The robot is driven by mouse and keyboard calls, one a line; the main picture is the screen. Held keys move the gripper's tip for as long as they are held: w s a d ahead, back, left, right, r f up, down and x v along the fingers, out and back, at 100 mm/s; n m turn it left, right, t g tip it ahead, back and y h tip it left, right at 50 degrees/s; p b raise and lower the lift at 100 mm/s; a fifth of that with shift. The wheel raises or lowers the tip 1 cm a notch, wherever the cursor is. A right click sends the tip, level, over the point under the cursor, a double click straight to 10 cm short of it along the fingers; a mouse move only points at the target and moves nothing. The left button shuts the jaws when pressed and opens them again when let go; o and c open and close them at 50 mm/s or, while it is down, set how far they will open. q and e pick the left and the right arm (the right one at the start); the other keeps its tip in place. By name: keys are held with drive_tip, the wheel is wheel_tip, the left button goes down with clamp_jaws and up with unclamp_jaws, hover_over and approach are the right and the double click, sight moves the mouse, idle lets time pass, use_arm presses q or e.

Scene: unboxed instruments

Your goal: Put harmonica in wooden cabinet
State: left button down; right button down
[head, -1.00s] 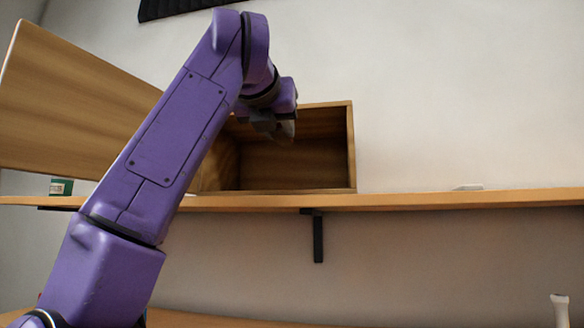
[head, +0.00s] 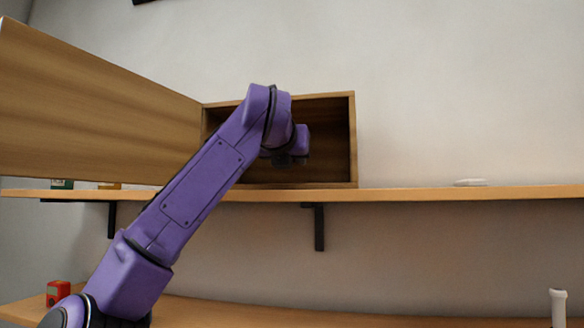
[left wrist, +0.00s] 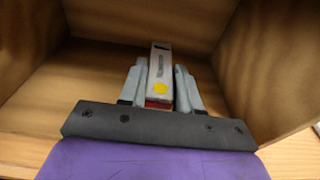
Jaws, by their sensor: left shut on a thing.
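The wooden cabinet (head: 352,140) stands on the upper shelf with its door (head: 90,110) swung open to the left. My left gripper (head: 290,160) is at the cabinet's opening in the head view, reaching in. In the head view my arm hides the harmonica. My right gripper is not in view.
The upper shelf (head: 430,194) runs across on black brackets (head: 319,228). A small pale object (head: 470,182) lies on it to the right. Below, a red object (head: 58,292) and a white upright object (head: 558,306) stand far apart. The cabinet's inside looks otherwise empty.

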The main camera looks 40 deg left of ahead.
use_arm(q)
drive_tip(key=shift+f, duration=0.75)
drive_tip(key=shift+w+a+f+p, duration=0.15)
drive_tip(key=shift+p, duration=0.15)
drive_tip(key=shift+a+f, duration=0.15)
drive_tip(key=shift+d+f+b, duration=0.2)
drive_tip(key=shift+f+b, duration=0.05)
drive_tip(key=shift+b, duration=0.15)
drive_tip(key=shift+a+f+b, duration=0.1)
drive_tip(key=shift+f+b, duration=0.2)
drive_tip(key=shift+f, duration=0.1)
drive_tip(key=shift+r, duration=0.1)
drive_tip(key=c, duration=0.8)
unclamp_jaws()
